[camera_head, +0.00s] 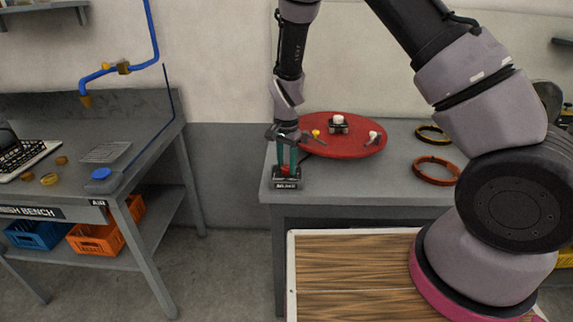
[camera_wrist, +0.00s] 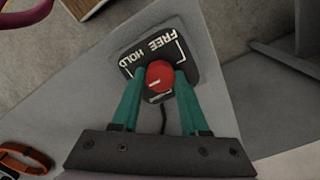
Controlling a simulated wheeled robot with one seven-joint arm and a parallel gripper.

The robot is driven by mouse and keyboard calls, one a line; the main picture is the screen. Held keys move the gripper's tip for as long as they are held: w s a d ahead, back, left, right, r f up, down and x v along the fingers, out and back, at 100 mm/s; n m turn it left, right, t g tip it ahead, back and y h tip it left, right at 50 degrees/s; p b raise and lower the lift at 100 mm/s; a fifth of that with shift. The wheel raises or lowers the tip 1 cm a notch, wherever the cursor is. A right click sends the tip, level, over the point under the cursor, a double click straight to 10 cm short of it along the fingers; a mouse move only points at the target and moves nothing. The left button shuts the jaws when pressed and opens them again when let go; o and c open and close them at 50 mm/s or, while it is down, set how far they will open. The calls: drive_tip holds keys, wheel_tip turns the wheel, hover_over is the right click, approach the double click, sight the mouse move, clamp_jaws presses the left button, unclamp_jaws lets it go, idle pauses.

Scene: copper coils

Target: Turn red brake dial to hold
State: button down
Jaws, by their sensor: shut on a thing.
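The red brake dial (camera_wrist: 160,76) sits on a dark base plate (camera_wrist: 184,55) marked FREE and HOLD. In the wrist view my gripper (camera_wrist: 159,85) has its two green fingers on either side of the dial, shut on it. A pale mark on the dial shows near its lower edge; I cannot tell for certain which word it points to. In the head view the dial (camera_head: 286,169) shows small between the fingers of my gripper (camera_head: 287,165), above the base plate at the front left corner of the grey table.
A red round turntable (camera_head: 345,146) with small fittings stands behind the dial. Copper-coloured rings (camera_head: 436,171) lie on the right of the table (camera_head: 365,188).

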sight(287, 167)
drive_tip(key=shift+c, duration=2.1)
unclamp_jaws()
wheel_tip(287, 167, up, 11)
